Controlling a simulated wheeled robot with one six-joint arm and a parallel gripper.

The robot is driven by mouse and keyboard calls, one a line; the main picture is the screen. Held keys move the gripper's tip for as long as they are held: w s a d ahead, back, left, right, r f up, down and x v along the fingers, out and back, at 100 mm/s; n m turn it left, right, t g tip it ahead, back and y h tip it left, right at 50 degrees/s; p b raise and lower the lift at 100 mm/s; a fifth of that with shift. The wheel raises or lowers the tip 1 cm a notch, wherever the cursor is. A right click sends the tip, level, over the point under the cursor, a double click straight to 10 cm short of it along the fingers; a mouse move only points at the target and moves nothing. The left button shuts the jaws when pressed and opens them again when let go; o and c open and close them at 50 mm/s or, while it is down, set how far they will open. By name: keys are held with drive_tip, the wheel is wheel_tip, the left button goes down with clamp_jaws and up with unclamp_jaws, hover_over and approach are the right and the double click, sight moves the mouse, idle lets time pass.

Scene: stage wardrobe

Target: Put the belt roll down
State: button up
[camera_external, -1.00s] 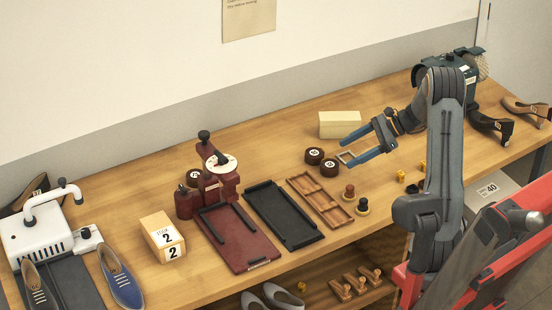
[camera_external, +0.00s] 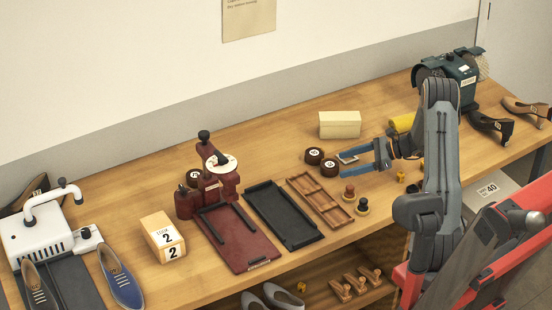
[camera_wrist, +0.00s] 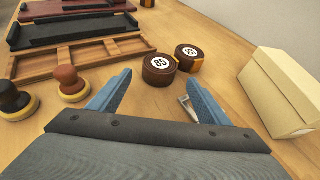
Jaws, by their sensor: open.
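Two dark brown rolls with white "85" labels stand side by side on the bench; they look like belt rolls. The nearer roll (camera_external: 329,166) also shows in the wrist view (camera_wrist: 159,72), and the farther roll (camera_external: 314,155) shows there too (camera_wrist: 188,58). A small metal frame like a buckle (camera_wrist: 187,104) lies beside the nearer roll; I cannot tell if it is joined to it. My gripper (camera_external: 341,163) has its blue fingers apart, low over the bench, pointing at the rolls. Nothing is seen held between the fingers (camera_wrist: 157,82).
A cream box (camera_external: 340,125) stands behind the rolls. A wooden divided tray (camera_external: 320,199), a black tray (camera_external: 284,214) and a red press (camera_external: 236,236) lie left. Two knobbed stamps (camera_external: 362,207) stand in front. A yellow cylinder (camera_external: 402,123) is behind my wrist.

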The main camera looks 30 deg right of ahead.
sight(336, 164)
drive_tip(key=x, duration=0.1)
drive_tip(key=p+x, duration=0.1)
drive_tip(key=x, duration=0.1)
drive_tip(key=shift+w+a+r, duration=0.1)
drive_tip(key=shift+a+r, duration=0.05)
drive_tip(key=shift+a, duration=0.3)
drive_tip(key=shift+w+a+p, duration=0.3)
drive_tip(key=shift+f, duration=0.25)
drive_tip(key=shift+c, duration=0.4)
drive_tip(key=shift+r, duration=0.1)
drive_tip(key=c, duration=1.2)
